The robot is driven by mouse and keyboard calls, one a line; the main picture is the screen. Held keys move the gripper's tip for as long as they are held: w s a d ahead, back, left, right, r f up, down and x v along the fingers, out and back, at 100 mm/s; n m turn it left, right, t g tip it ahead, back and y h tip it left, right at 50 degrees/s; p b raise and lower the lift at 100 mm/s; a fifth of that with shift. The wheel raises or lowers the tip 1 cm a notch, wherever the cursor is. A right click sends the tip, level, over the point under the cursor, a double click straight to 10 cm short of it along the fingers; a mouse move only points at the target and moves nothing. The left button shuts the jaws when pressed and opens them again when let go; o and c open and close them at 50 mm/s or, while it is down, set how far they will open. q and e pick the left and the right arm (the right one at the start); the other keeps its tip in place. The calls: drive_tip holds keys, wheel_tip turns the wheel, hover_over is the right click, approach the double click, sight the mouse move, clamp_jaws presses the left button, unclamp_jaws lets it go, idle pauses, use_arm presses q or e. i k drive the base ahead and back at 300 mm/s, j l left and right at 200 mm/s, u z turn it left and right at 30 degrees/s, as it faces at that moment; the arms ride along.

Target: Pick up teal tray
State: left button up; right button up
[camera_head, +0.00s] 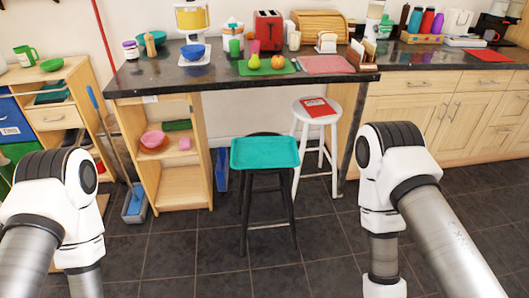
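The teal tray (265,153) lies flat on top of a black stool (267,241) in front of the dark counter, near the middle of the view. It is empty and covers the stool's seat. My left arm comes in at the lower left and my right arm at the lower right, both apart from the tray. Both grippers are out of view below the bottom edge of the picture.
A white stool (318,127) with a red item (319,107) on it stands right of the tray. The dark counter (215,76) behind holds a green board with fruit, a red toaster and bowls. A blue dustpan (134,204) stands left. Floor before the black stool is clear.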

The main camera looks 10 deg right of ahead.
sight(266, 151)
drive_tip(key=i+l, duration=0.15)
drive_tip(key=i, duration=0.3)
drive_tip(key=i+l, duration=0.15)
drive_tip(key=i, duration=0.3)
drive_tip(key=i+l, duration=0.15)
drive_tip(key=i, duration=0.3)
drive_tip(key=i+l, duration=0.15)
drive_tip(key=i, duration=0.3)
